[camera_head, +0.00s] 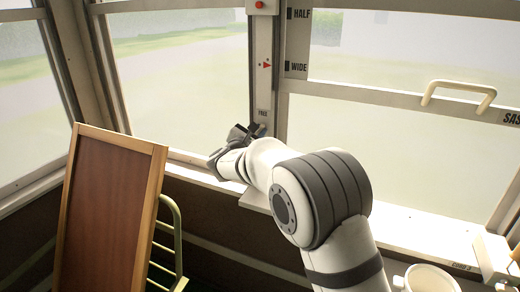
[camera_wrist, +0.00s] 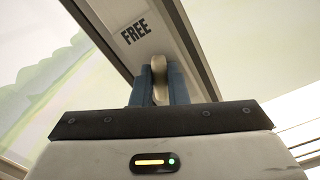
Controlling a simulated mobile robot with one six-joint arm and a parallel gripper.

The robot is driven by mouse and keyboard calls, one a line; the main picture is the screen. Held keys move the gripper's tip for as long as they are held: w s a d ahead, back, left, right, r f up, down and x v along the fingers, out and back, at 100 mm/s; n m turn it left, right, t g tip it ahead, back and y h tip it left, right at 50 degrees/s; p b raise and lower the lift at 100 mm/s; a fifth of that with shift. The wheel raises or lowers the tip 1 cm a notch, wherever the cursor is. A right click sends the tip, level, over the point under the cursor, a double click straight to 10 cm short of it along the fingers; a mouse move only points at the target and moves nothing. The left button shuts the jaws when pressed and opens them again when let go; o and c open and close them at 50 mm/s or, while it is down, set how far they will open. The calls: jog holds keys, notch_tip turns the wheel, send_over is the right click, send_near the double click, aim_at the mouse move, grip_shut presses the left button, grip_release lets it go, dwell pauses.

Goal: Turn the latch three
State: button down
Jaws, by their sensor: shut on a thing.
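My gripper (camera_head: 258,130) is at the lower end of the narrow upright post between two window panes. In the wrist view my gripper (camera_wrist: 159,84) has its two blue-grey fingers closed on the sides of a small cream latch lever (camera_wrist: 158,68). The lever's rounded top shows above the fingers; its lower part is hidden between them. The post (camera_wrist: 160,35) carries the label "FREE" just above the lever. In the head view the lever itself is mostly hidden by my gripper.
A window sash with a cream handle (camera_head: 458,95) is at the right, beside a strip marked "HALF" and "WIDE" (camera_head: 297,42). A red button (camera_head: 260,5) tops the post. A brown framed board (camera_head: 108,215) stands lower left. A white mug (camera_head: 428,279) is lower right.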

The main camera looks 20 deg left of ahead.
jog(key=shift+d+f+m+b, duration=0.1)
jog(key=shift+f+m+b, duration=0.1)
jog(key=shift+m+b, duration=3.95)
jog(key=shift+d+f+m+b, duration=0.15)
jog(key=shift+m+b, duration=2.1)
jog(key=shift+b, duration=3.7)
jog(key=shift+a+r, duration=0.1)
jog(key=c, duration=1.4)
grip_release()
jog(key=shift+c, duration=0.2)
jog(key=s, duration=0.7)
jog(key=shift+s+a+b, duration=0.3)
jog(key=shift+s, duration=0.1)
